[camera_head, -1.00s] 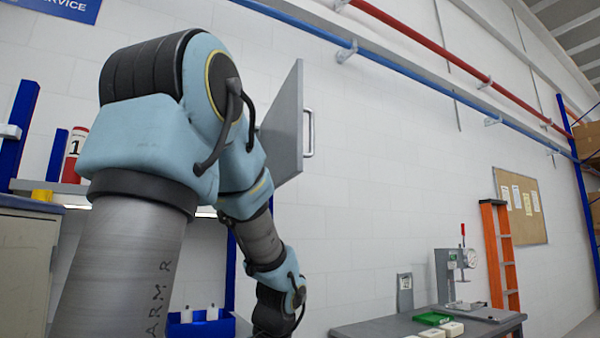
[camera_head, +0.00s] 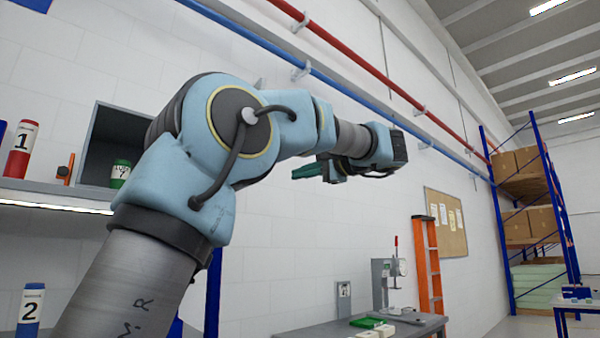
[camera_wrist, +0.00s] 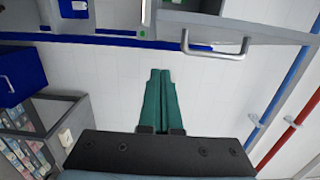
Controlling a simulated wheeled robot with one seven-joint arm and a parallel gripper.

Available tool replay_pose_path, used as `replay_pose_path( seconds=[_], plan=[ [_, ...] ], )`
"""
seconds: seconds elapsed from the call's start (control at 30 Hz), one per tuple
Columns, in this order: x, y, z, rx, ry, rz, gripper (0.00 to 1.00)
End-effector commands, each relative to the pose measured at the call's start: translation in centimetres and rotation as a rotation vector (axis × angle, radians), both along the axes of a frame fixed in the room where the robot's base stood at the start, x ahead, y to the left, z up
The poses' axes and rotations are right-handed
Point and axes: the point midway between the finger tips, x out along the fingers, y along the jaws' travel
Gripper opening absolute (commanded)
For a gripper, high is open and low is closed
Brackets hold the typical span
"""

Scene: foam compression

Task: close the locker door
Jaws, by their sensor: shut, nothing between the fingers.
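The locker (camera_head: 97,130) is a grey box on the shelf at the left of the head view, with its front open and a green bottle (camera_head: 120,173) inside. Its door is hidden behind my arm there. In the wrist view the grey door (camera_wrist: 262,31) shows at the top, standing out from the locker, with a silver bar handle (camera_wrist: 215,55) on its face. My gripper (camera_head: 297,173) is raised, right of the locker in the head view. In the wrist view its green fingers (camera_wrist: 160,73) are together and empty, apart from the handle.
A grey shelf (camera_head: 60,188) carries a red bottle (camera_head: 20,148) beside the locker. A workbench (camera_head: 300,331) with a press (camera_head: 388,283) stands low at the right, before an orange ladder (camera_head: 428,265). Blue and red pipes (camera_head: 375,72) run along the wall above my arm.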

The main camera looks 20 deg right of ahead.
Motion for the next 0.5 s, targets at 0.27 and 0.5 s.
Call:
replay_pose_path(
  seconds=[0.27,0.5],
  plan=[
    [5.3,3.0,0.4,0.001,0.002,0.004,0.0],
    [5.2,5.9,0.3,0.001,0.0,0.001,0.0]
  ],
)
